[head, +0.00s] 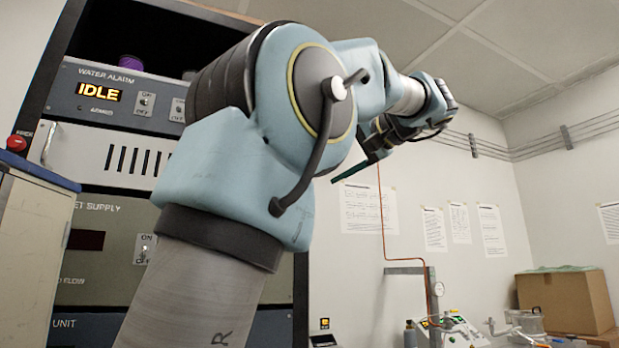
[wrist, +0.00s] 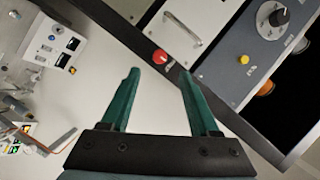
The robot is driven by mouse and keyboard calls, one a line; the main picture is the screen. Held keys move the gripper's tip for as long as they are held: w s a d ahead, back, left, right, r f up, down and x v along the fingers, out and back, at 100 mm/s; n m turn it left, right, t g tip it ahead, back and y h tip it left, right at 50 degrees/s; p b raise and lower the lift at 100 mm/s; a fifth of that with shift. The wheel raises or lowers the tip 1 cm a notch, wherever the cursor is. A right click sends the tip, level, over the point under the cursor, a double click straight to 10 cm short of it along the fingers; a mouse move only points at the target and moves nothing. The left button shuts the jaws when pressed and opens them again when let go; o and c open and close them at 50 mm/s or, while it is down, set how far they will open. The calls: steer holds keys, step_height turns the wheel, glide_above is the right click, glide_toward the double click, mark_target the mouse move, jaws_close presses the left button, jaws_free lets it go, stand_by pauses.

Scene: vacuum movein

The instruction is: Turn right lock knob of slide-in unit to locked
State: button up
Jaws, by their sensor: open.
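My gripper (wrist: 159,75) is open and empty in the wrist view, its two green fingers apart. In the head view it is raised in the air right of the rack, partly hidden by my arm. A white panel with a metal handle (head: 115,158) sits in the rack; a white panel with a handle (wrist: 192,27) also shows in the wrist view. I cannot tell whether it is the slide-in unit. No right lock knob can be made out in the head view, where my arm covers the rack's right side. A black round knob (wrist: 278,17) shows on a blue-grey panel.
The rack's water alarm panel (head: 115,95) reads IDLE. A cabinet (head: 32,245) stands at left, a cardboard box (head: 567,302) at far right.

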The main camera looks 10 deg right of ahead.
steer(key=p+x, duration=0.2)
steer(key=x, duration=0.5)
steer(key=shift+w+a, duration=0.2)
steer(key=shift+w, duration=0.05)
steer(key=shift+f, duration=0.1)
jaws_close()
